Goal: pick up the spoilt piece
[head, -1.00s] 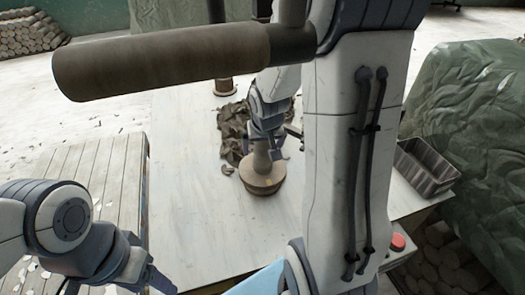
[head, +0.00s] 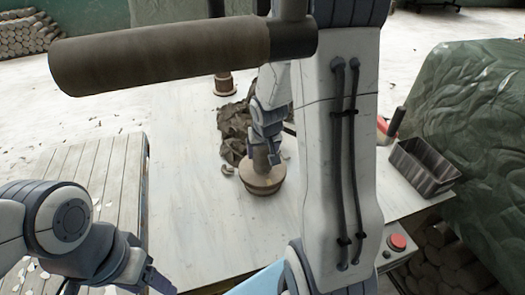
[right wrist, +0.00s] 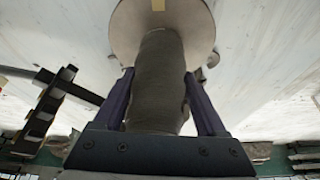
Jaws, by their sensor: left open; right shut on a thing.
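A grey-brown clay piece (head: 261,158) stands upright on a round, light brown disc (head: 262,183) on the pale table. My right gripper (head: 268,154) has come down over it from above and is shut on it. In the right wrist view the piece (right wrist: 158,80) is a rough cylinder between the two fingers (right wrist: 158,105), with the disc (right wrist: 190,30) beyond it. A small light mark shows on the disc. I cannot tell whether the piece is lifted off the disc. My left gripper (head: 160,281) is open and empty, low at the left, away from the piece.
A heap of dark trimmings (head: 234,130) lies beside and behind the disc. Another round stand (head: 224,88) is farther back. A dark tray (head: 424,168), a red-handled thing (head: 394,122) and a red button (head: 397,242) are on the right. The table's left part is clear.

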